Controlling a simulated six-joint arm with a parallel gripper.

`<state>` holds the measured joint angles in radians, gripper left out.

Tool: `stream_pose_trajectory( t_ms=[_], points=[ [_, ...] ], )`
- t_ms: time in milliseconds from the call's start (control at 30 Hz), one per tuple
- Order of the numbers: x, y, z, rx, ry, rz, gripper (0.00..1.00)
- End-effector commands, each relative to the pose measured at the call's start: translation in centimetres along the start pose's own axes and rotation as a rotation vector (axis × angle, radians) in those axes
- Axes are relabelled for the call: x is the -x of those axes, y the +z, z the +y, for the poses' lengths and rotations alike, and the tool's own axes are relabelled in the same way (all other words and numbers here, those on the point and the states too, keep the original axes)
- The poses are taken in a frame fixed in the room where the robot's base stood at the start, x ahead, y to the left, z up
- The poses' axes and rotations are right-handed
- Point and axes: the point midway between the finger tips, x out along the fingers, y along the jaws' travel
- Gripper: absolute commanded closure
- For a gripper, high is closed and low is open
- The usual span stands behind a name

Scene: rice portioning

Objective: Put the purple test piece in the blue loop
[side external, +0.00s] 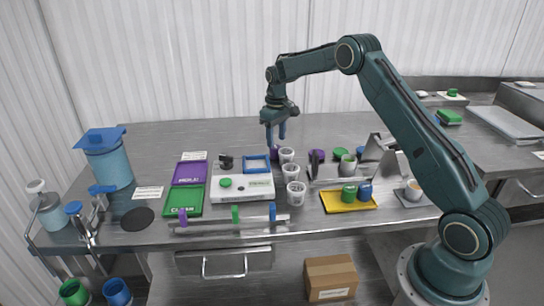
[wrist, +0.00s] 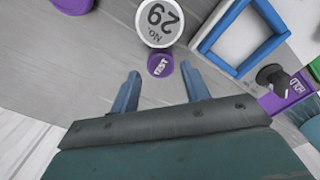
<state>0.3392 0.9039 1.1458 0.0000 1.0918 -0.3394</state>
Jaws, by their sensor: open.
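The purple test piece (wrist: 160,65), with a label reading TEST, stands on the steel table beside a white numbered cup. In the side view the purple piece (side external: 275,153) shows just below my gripper, partly hidden. My gripper (side external: 276,140) points down above it, fingers apart. In the wrist view my gripper (wrist: 160,78) has its two blue fingers to either side of the piece, with nothing held. The blue loop (side external: 257,173), a square frame, lies to the left of the piece in the side view. In the wrist view the blue loop (wrist: 264,53) is at the upper right.
The numbered cup (wrist: 160,32) is close to the piece; more white cups (side external: 291,172) stand nearby. A white box (side external: 243,193), a purple tray (side external: 190,173) and a green tray (side external: 184,200) lie to the left. A yellow tray (side external: 349,207) is to the right. Bare table lies behind.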

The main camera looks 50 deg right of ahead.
Motion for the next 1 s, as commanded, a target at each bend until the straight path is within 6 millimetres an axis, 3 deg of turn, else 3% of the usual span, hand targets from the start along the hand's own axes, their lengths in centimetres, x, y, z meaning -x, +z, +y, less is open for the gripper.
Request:
stream_pose_trajectory(
  t_ms=[267,700,1000],
  points=[
    [-0.7,0.0,0.0,0.000,-0.001,-0.002,0.54],
    [-5.0,-0.2,-0.1,0.000,0.000,-0.001,0.54],
    [-5.2,-0.2,0.0,0.000,0.000,0.000,0.54]
  ],
)
